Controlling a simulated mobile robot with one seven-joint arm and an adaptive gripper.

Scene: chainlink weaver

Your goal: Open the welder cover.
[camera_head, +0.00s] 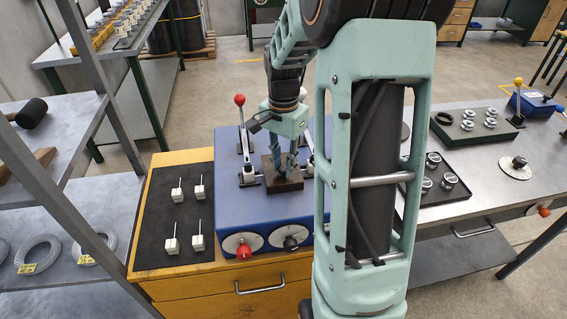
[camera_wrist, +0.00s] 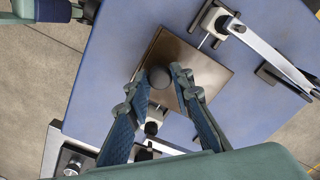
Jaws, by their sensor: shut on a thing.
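The welder (camera_head: 228,198) is a blue box on the wooden cabinet, with a red knob and a dark knob on its front. Its cover (camera_head: 291,186) is a brown square plate on top of the box. The cover also shows in the wrist view (camera_wrist: 205,62), with a round dark knob (camera_wrist: 160,78) on it. My gripper (camera_head: 283,168) comes down from above, its two blue fingers on either side of that knob. In the wrist view my gripper (camera_wrist: 159,76) is shut on the knob. I cannot tell whether the cover sits flat or is slightly raised.
White clamps (camera_wrist: 214,20) flank the cover, with thin rods reaching toward it. A red-ball lever (camera_head: 239,100) stands at the welder's back left. Four-sided white blocks with pins lie on a black mat (camera_head: 160,215) to the left. A dark tray (camera_head: 455,193) is at right.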

